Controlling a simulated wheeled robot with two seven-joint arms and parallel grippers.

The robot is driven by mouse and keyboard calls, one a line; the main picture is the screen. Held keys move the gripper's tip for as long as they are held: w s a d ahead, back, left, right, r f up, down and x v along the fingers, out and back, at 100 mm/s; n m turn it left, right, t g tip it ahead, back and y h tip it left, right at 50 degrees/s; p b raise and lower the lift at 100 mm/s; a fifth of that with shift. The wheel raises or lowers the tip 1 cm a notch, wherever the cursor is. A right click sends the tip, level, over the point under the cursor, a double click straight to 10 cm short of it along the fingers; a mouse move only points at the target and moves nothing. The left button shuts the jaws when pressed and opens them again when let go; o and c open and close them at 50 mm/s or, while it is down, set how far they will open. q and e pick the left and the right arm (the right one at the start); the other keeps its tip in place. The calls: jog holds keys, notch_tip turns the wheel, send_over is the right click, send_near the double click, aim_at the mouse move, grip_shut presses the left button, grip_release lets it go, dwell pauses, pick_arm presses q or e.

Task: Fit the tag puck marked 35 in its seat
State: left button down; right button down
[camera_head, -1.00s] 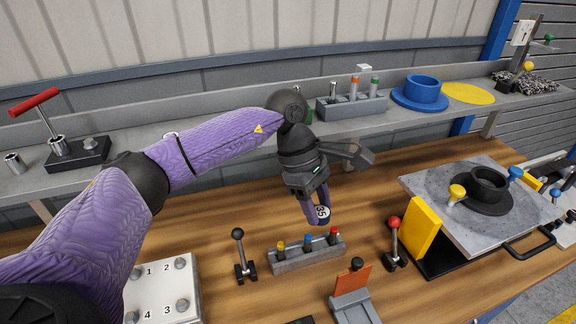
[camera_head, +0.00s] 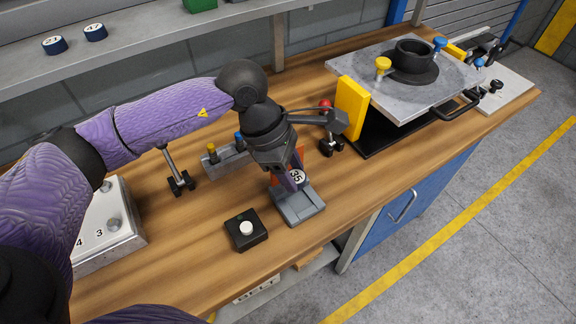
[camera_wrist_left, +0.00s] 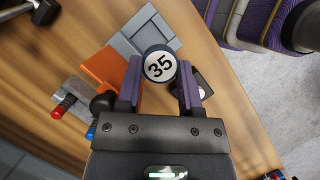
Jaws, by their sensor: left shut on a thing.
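The tag puck marked 35 (camera_head: 298,177) is a small disc with a white face and a dark rim. My left gripper (camera_head: 291,180) is shut on it, and its number faces the camera in the left wrist view (camera_wrist_left: 160,65). The gripper holds the puck above a grey fixture (camera_head: 298,208) with an orange plate (camera_head: 274,180) at its back. The fixture also shows past the puck in the left wrist view (camera_wrist_left: 128,40). The puck and gripper hide part of the fixture, and I cannot tell the gap between them. My right gripper is out of view.
A black button box (camera_head: 246,229) stands left of the fixture. Two pucks, 21 (camera_head: 55,45) and 47 (camera_head: 95,32), lie on the shelf. A yellow-sided stand (camera_head: 352,107) is right.

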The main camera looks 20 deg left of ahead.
pick_arm(q)
jog(key=n, duration=0.2)
jog(key=n+t, duration=0.1)
jog(key=n, duration=0.1)
jog(key=w+n+t, duration=0.1)
jog(key=n, duration=0.1)
jog(key=shift+d+y, duration=0.3)
jog(key=shift+y, duration=0.1)
notch_tip(320, 180, down, 5)
jog(key=b, duration=0.3)
jog(key=shift+b, duration=0.4)
jog(key=shift+r, duration=0.1)
jog(key=shift+f+b, duration=0.6)
jog(key=shift+b, duration=0.1)
jog(key=shift+f+b, duration=0.45)
jog(key=shift+f, duration=0.05)
dwell(0.3)
